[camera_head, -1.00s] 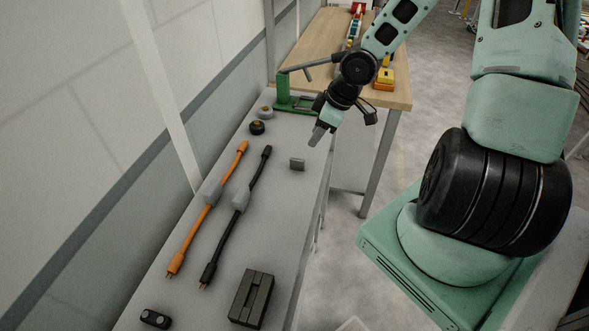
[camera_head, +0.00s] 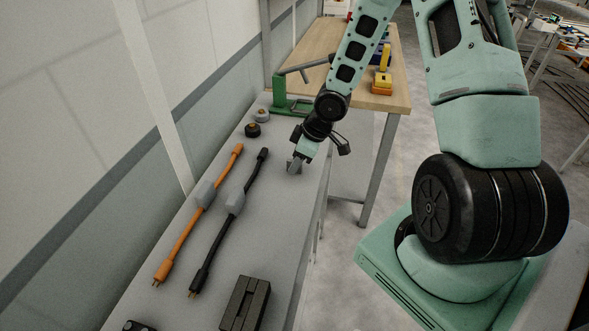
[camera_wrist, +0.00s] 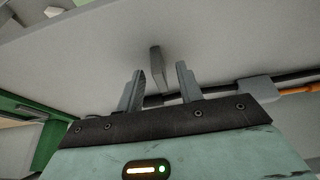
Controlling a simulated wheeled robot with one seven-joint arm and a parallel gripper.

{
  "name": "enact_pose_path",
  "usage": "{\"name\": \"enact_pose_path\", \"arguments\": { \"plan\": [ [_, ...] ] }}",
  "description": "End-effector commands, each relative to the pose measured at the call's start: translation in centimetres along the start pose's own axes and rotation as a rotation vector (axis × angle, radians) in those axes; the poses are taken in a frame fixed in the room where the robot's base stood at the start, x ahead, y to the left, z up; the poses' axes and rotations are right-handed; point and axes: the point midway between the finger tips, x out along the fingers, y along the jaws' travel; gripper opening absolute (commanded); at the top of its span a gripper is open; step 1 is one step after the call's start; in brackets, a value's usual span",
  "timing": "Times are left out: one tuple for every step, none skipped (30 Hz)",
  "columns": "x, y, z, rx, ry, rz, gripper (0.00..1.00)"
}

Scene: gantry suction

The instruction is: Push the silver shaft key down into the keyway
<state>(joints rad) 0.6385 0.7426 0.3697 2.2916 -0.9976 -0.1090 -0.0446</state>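The silver shaft key (camera_wrist: 156,60) is a small grey block standing on the grey bench. In the wrist view it lies between and just beyond my two fingertips. My gripper (camera_wrist: 160,72) is open, with a gap visible on both sides of the key. In the head view my gripper (camera_head: 296,163) is low over the bench at the key, and the fingers and key overlap there, so contact is hard to tell. The dark block with a long groove, the keyway (camera_head: 245,303), sits at the near end of the bench, well away from my gripper.
An orange cable (camera_head: 178,246) and a black cable (camera_head: 213,252) lie along the bench left of the key. Two round knobs (camera_head: 253,130) and a green fixture (camera_head: 280,95) stand beyond. The bench between key and keyway block is clear.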

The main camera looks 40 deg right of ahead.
Motion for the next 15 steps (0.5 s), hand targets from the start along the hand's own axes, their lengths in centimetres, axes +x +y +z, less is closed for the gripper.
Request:
{"name": "enact_pose_path", "arguments": {
  "plan": [
    [0.50, -0.03, 0.06, 0.000, -0.001, -0.001, 0.36],
    [0.62, -0.03, 0.06, 0.000, -0.002, 0.000, 0.36],
    [0.72, -0.03, 0.04, 0.000, -0.001, 0.000, 0.36],
    [0.74, -0.02, 0.03, 0.000, -0.001, 0.000, 0.36],
    [0.75, -0.01, 0.02, 0.000, 0.000, 0.000, 0.36],
    [0.73, 0.00, 0.01, 0.001, 0.000, 0.000, 0.36],
    [0.71, 0.01, 0.01, 0.001, 0.000, 0.000, 0.36],
    [0.70, 0.01, 0.01, 0.001, 0.000, 0.000, 0.36],
    [0.69, 0.01, 0.01, 0.001, 0.000, 0.000, 0.36],
    [0.69, 0.01, 0.02, 0.001, 0.000, 0.000, 0.36],
    [0.69, 0.01, 0.02, 0.001, 0.000, 0.001, 0.28],
    [0.68, 0.01, 0.02, 0.001, 0.000, 0.001, 0.17],
    [0.68, 0.01, 0.01, 0.001, 0.000, 0.001, 0.09],
    [0.68, 0.01, 0.02, 0.001, 0.000, 0.001, 0.00],
    [0.68, 0.01, 0.02, 0.001, 0.000, 0.001, 0.00]
  ]
}}
